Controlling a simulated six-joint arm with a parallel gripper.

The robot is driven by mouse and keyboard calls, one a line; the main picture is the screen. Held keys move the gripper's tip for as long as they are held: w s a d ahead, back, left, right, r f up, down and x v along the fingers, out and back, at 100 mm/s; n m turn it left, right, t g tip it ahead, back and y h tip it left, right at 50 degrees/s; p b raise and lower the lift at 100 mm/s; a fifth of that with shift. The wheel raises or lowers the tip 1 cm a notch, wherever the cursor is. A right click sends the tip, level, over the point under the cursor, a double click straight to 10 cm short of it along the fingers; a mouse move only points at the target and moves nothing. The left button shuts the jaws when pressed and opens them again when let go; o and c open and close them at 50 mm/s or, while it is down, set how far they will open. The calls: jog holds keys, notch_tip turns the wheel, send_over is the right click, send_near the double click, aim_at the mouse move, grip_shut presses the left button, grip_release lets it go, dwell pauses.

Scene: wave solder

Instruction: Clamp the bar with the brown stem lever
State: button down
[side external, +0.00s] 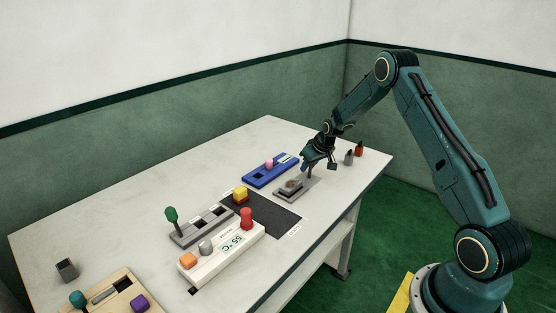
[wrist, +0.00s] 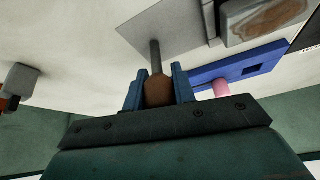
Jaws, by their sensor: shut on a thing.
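The lever has a brown knob (wrist: 158,91) on a thin grey stem (wrist: 155,57), which meets a flat grey plate (wrist: 168,25) in the wrist view. My gripper (wrist: 158,88) has its two blue fingers on either side of the knob and is shut on it. In the side view my gripper (side external: 313,168) is at the right end of the grey base plate (side external: 309,185) and hides most of the lever. A grey block with a brownish top (side external: 291,185) sits on this plate; it also shows in the wrist view (wrist: 262,22). I cannot tell whether it is the bar.
A blue panel with a pink knob (side external: 269,163) lies just behind the plate. A grey object (side external: 349,158) and an orange one (side external: 360,147) stand to the right.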

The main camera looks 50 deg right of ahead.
jog(key=shift+s+f+t, duration=0.1)
jog(key=shift+s+t, duration=0.45)
jog(key=shift+t, duration=0.65)
jog(key=shift+s+t, duration=0.5)
jog(key=shift+t, duration=0.7)
jog(key=c, duration=1.1)
grip_release()
jog(key=shift+c, duration=0.2)
jog(key=shift+s, duration=0.2)
jog(key=v, duration=1.3)
jog(key=shift+s, duration=0.2)
jog(key=shift+a, duration=0.1)
